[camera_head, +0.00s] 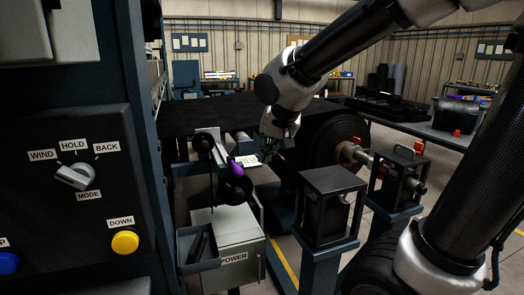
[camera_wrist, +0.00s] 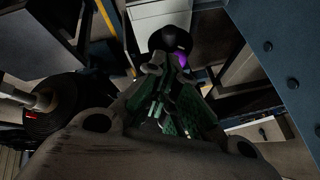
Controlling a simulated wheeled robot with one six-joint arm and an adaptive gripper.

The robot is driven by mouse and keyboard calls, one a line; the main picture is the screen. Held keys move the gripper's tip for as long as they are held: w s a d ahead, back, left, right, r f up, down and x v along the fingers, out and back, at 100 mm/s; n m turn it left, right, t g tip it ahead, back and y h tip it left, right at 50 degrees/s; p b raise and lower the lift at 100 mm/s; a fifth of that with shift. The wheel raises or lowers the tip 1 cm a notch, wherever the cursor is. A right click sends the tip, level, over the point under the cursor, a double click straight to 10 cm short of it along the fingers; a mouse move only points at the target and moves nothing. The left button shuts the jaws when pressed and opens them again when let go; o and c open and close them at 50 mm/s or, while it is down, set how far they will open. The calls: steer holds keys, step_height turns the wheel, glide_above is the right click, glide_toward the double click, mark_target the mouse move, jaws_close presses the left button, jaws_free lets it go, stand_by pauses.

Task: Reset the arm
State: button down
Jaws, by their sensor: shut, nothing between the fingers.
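My arm reaches in from the upper right in the head view. My gripper (camera_head: 272,152) points down near the middle of the picture, beside the large black roll. In the wrist view my gripper (camera_wrist: 168,65) shows its fingers with green pads, drawn together and holding nothing. A purple part (camera_head: 237,167) on a black lever stands left of my gripper, apart from it in the head view. In the wrist view the purple part (camera_wrist: 181,60) shows just past the fingertips, next to a black round piece (camera_wrist: 169,39).
A control panel (camera_head: 75,200) with a mode knob (camera_head: 75,177) and a yellow button (camera_head: 125,242) fills the left. A grey power box (camera_head: 235,262) stands below the lever. The black roll (camera_head: 318,135) on its shaft and black bearing stands (camera_head: 332,205) are close on the right.

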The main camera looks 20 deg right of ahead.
stand_by(0.4)
steer(key=s+d+n+g, duration=0.1)
steer(key=s+d+n, duration=0.1)
steer(key=s+d, duration=0.4)
steer(key=s+d+n+g+h, duration=0.1)
steer(key=s+d, duration=0.5)
steer(key=s, duration=0.7)
steer(key=shift+d+n, duration=0.4)
steer(key=shift+n, duration=0.5)
